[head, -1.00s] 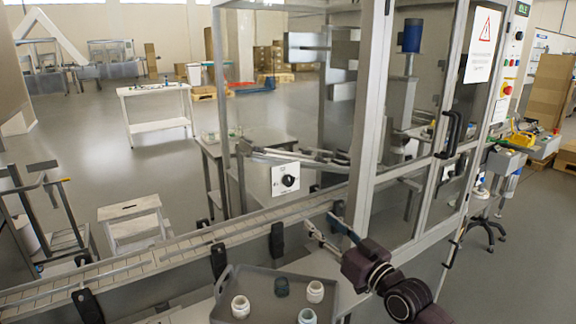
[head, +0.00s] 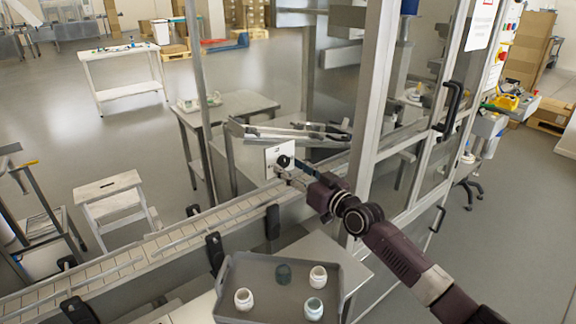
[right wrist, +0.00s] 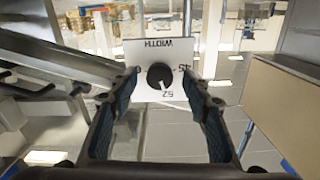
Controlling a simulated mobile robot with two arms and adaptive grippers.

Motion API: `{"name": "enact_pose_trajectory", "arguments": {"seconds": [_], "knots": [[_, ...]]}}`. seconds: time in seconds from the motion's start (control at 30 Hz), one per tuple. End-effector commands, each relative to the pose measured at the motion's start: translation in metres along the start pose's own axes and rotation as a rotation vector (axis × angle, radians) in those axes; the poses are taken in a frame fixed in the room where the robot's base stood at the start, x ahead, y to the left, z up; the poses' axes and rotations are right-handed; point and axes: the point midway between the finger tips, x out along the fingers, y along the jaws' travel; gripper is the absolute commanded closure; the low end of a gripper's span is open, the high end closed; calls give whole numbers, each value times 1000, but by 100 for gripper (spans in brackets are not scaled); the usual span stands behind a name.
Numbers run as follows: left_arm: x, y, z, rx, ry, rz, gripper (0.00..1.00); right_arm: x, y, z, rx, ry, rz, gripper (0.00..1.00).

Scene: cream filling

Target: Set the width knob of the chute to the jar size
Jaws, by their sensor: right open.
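The width knob (head: 283,161) is a round black dial on a white plate (head: 271,151) beside the conveyor. In the right wrist view the knob (right wrist: 160,76) appears with the plate upside down, reading WIDTH, with 45 and 52 beside the dial. A small pale mark on the knob appears to point toward the 52. My right gripper (head: 284,174) is at the plate; in the wrist view its open fingers (right wrist: 160,82) lie either side of the knob, with gaps visible. The chute rails (head: 290,131) are above the knob. My left gripper is not in view.
The conveyor (head: 180,236) runs in front of the plate. A cabinet post (head: 370,110) stands close to my right arm.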

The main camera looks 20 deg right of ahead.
Motion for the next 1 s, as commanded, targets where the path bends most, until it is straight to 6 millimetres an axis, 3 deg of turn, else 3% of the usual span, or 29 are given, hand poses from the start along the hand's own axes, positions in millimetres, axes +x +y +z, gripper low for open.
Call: {"name": "enact_pose_trajectory", "arguments": {"seconds": [0.2,0.5,0.87,1.0], "knots": [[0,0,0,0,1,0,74,14,0,0,-1,1,1,56],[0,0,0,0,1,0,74,15,0,0,-1,0,0,57],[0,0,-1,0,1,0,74,15,0,0,-1,0,0,96],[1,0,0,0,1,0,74,15,0,0,-5,0,0,98]]}}
